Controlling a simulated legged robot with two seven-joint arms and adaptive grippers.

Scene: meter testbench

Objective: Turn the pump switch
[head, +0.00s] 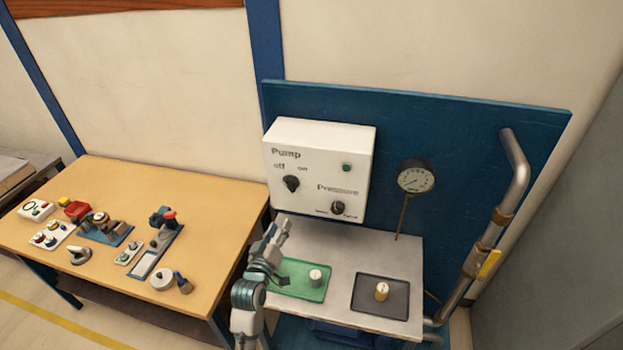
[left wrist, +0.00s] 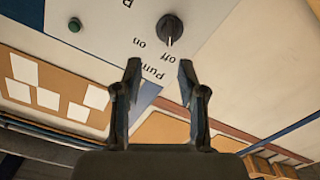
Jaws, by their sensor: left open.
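The pump switch (head: 291,184) is a black knob on the left of the white control box (head: 345,153), below the labels "off" and "on". In the left wrist view the pump switch (left wrist: 170,27) shows upside down, above and beyond my fingertips. My left gripper (head: 278,230) is just below the box's lower left edge in the head view, apart from the switch. In the left wrist view its two fingers (left wrist: 159,75) are spread with nothing between them. A green lamp (head: 346,167) and a pressure knob (head: 338,207) are also on the box. My right gripper is not seen.
Below the box is a grey shelf (head: 341,261) with a green tray (head: 300,289) and a dark tray (head: 367,305), each holding a small cylinder. A gauge (head: 416,177) and pipe (head: 487,240) stand right. A wooden table (head: 120,183) with several devices is left.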

